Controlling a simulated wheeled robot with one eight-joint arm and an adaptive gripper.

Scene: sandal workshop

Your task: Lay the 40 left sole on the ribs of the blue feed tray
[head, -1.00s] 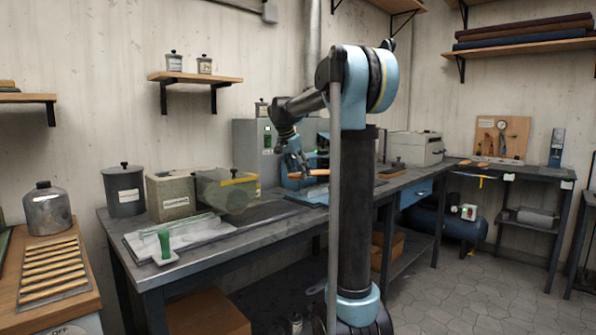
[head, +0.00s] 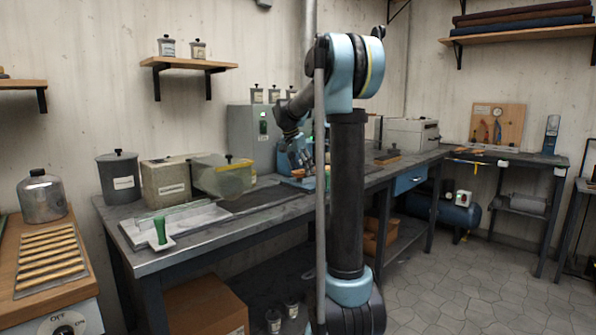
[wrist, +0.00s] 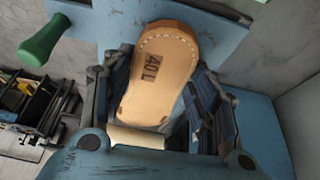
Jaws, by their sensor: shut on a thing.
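The 40 left sole (wrist: 160,70), tan with a stitched edge and marked "40 L", is in my gripper (wrist: 158,95). The dark fingers are shut on its two sides in the wrist view. In the head view my gripper (head: 308,160) is over the back of the bench, and my column hides much of the sole. A blue flat surface (wrist: 215,35) lies behind the sole in the wrist view, and a blue plate (head: 296,183) shows below my gripper in the head view. I cannot make out the feed tray's ribs, or whether the sole touches anything.
A blue machine (head: 288,150) and a grey cabinet (head: 246,140) stand close by my gripper. A green handle (wrist: 45,40) is at upper left in the wrist view. Several containers, including a grey lidded pot (head: 120,180), stand along the bench's left part.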

